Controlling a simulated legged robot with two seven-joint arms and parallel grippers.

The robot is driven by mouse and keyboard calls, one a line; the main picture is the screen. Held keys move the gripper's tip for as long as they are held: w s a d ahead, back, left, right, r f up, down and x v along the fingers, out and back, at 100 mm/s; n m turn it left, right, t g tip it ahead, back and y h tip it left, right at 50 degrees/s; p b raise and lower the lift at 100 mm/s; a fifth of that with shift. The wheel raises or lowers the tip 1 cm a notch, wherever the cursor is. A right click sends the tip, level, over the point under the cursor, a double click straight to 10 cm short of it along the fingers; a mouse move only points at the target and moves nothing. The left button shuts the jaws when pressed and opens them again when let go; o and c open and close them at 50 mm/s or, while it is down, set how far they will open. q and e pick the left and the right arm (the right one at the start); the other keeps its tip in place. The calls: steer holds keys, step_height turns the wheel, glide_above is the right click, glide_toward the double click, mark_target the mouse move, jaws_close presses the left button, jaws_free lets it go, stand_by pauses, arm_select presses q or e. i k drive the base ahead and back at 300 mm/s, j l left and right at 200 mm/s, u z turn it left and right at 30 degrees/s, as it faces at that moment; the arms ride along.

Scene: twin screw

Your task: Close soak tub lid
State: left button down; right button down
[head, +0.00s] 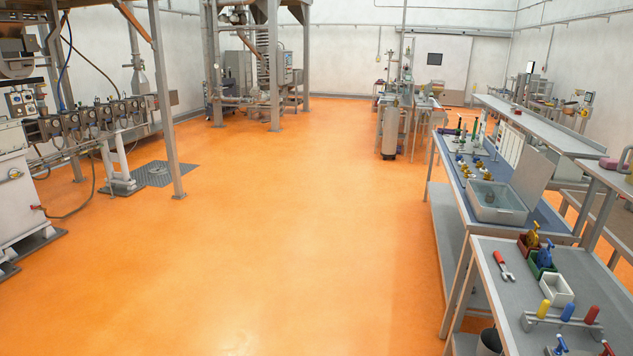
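The soak tub (500,216) is a pale grey open box on the blue-topped bench at the right. A small dark item lies inside it. A flat grey panel (538,178), which looks like its lid, stands tilted up along the tub's right side, so the tub is open. Neither of my grippers is in view.
A nearer grey table (515,290) holds a red-handled tool (503,265), small bins, a white box (556,289) and a rack of coloured handles (566,312). Shelves run behind the bench. The orange floor (280,230) is clear left of the benches. Machinery stands at the far left.

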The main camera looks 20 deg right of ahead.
mark_target(533, 172)
steer(key=i+l+z, duration=0.3)
steer(key=i+z, duration=0.15)
steer(key=i, duration=0.15)
steer(key=i+l+z, duration=0.15)
steer(key=i+z, duration=0.3)
steer(key=i, duration=0.15)
steer(key=i+j+z, duration=0.15)
steer(key=i+z, duration=0.25)
steer(key=i, duration=0.2)
steer(key=i+j+z, duration=0.3)
steer(key=i+z, duration=0.15)
steer(key=i, duration=0.15)
